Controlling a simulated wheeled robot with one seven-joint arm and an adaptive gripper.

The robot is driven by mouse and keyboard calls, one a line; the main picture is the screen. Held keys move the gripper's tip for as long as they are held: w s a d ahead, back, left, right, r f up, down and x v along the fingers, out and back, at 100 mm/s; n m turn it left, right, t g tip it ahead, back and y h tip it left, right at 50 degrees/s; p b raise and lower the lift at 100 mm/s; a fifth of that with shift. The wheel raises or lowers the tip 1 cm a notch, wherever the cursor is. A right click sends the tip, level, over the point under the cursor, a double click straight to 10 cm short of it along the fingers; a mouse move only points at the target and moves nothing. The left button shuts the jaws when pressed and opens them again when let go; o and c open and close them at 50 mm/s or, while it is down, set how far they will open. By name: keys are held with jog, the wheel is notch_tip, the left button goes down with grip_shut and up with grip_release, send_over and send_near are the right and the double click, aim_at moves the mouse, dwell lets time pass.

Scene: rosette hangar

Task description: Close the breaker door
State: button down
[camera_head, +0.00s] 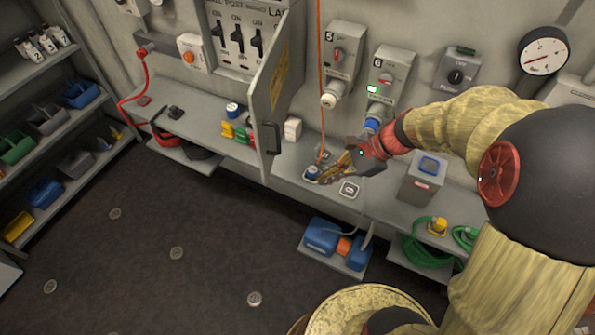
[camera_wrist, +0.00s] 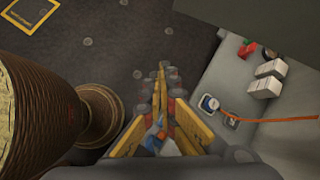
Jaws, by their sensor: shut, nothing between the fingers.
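The breaker door (camera_head: 272,95) is a grey panel with a yellow label and a dark handle (camera_head: 271,138). In the head view it stands swung open, jutting out from the breaker box (camera_head: 237,35), whose black switches show to its left. My gripper (camera_head: 323,178) is right of the door and lower, over the bench, apart from the handle. In the wrist view my gripper (camera_wrist: 161,72) has its fingers together with nothing between them. A dark grey slab at the top right of the wrist view may be the door; I cannot tell.
The bench (camera_head: 390,208) runs below the wall with small blocks, a blue-topped plug (camera_head: 313,172) and a grey box (camera_head: 422,190) on it. An orange cord (camera_head: 320,80) hangs close to my gripper. Sockets 5 and 6 are on the wall. The dark floor is mostly clear.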

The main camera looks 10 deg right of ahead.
jog(key=w+a+f+m, duration=0.2)
jog(key=w+a, duration=0.1)
jog(key=a, duration=0.2)
jog(key=w+a+f+m+t+y+b, duration=0.1)
jog(key=w+a+f+m, duration=0.1)
jog(key=a, duration=0.4)
jog(key=shift+w+a+f, duration=0.15)
jog(key=shift+w+f, duration=0.15)
jog(key=shift+w, duration=0.6)
